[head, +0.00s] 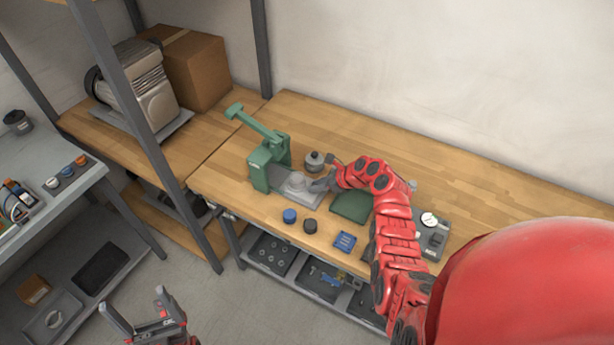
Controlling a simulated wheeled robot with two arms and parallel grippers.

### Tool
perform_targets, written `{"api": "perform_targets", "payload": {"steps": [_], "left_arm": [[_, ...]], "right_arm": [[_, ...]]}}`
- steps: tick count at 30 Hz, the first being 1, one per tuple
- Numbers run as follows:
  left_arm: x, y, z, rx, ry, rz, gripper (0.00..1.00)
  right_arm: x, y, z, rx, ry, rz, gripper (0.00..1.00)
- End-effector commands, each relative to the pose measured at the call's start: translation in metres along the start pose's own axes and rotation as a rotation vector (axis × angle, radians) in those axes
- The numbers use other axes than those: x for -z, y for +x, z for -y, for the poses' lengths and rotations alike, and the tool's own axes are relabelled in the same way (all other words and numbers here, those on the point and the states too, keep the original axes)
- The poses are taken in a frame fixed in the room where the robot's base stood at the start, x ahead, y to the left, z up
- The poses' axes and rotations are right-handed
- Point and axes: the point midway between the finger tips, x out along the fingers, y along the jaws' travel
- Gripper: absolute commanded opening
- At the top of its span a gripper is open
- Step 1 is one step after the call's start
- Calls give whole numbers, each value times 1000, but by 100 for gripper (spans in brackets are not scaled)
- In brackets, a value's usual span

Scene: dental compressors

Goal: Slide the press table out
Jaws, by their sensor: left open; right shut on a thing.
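The green press (266,165) stands on the wooden bench, with its lever raised to the upper left. Its grey press table (308,200) extends out from the press base to the right, with a light round part (297,182) on it. My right gripper (324,183) is at the right end of the press table and shut on it; the fingers partly hide the contact. My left gripper (146,322) is open and empty, low over the floor at the bottom left, far from the press.
A dark grey round part (314,161) stands behind the press table. A blue cap (290,215) and a black cap (310,226) sit in front of it. A green pad (351,206) lies to the right. A grey post (150,120) rises left of the bench.

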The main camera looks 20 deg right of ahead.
Motion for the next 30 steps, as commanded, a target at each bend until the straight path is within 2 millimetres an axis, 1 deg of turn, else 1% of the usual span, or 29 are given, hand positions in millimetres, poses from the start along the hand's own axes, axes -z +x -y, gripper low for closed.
{"api": "perform_targets", "payload": {"steps": [1,7,8,12,13,23,26,30], "left_arm": [[0,0,0,0,0,0,89],[0,-1,0,0,0,0,89],[0,-1,0,0,0,0,89],[0,-1,0,0,0,0,89],[0,-1,0,0,0,0,89],[0,-2,0,0,0,0,89],[-1,-4,0,0,0,0,89],[-1,-9,0,0,0,0,89]], "right_arm": [[3,-1,2,4,1,-5,0],[4,-1,2,3,1,-7,0],[4,-1,2,3,1,-7,31],[3,0,1,2,1,-6,56],[3,0,1,2,1,-6,57],[2,-2,1,2,0,-4,57],[2,-7,2,2,1,-2,57],[3,-25,3,8,-1,-1,57]]}}
